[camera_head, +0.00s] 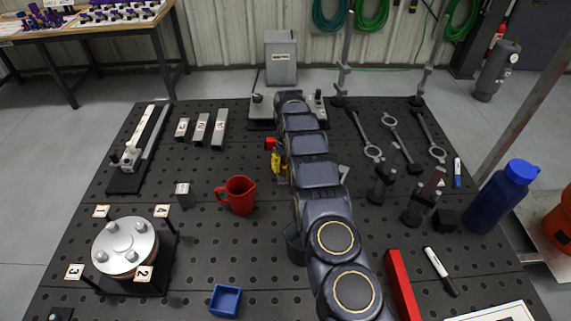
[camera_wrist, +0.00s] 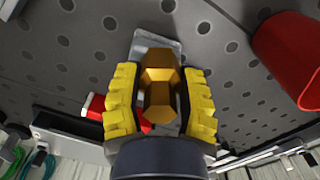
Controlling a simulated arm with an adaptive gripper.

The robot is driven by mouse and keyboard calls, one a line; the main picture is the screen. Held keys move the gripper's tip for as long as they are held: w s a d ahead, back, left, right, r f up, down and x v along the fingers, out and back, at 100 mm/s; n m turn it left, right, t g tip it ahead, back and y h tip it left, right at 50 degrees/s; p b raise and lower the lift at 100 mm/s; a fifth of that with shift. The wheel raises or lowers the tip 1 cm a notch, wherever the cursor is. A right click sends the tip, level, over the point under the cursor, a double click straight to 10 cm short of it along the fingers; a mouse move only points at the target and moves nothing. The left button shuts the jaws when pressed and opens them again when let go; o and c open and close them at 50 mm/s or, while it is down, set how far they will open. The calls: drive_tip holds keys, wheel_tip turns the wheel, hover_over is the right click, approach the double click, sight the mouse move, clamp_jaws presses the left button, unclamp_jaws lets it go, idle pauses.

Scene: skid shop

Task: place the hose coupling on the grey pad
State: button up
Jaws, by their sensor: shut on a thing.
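The hose coupling (camera_wrist: 160,85) is a brass hexagonal piece between the yellow finger pads of my gripper (camera_wrist: 162,100) in the wrist view. My gripper is shut on it. The grey pad (camera_wrist: 152,45) is a light grey sheet on the bench, showing just beyond the coupling in the wrist view. In the camera_head view my arm hides most of the pad; a grey corner (camera_head: 343,172) shows right of the arm. My gripper (camera_head: 279,162) shows there only as yellow left of the arm, and the coupling is hidden. I cannot tell whether the coupling touches the pad.
A red mug (camera_head: 239,194) stands left of my gripper. A red object (camera_wrist: 97,104) with a white end lies close behind the fingers. A blue tray (camera_head: 225,300), red bar (camera_head: 402,285), dark clamps (camera_head: 383,184) and blue bottle (camera_head: 497,198) stand farther off. Bench left of the mug is partly clear.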

drive_tip(key=o, duration=1)
drive_tip(key=shift+o, duration=0.2)
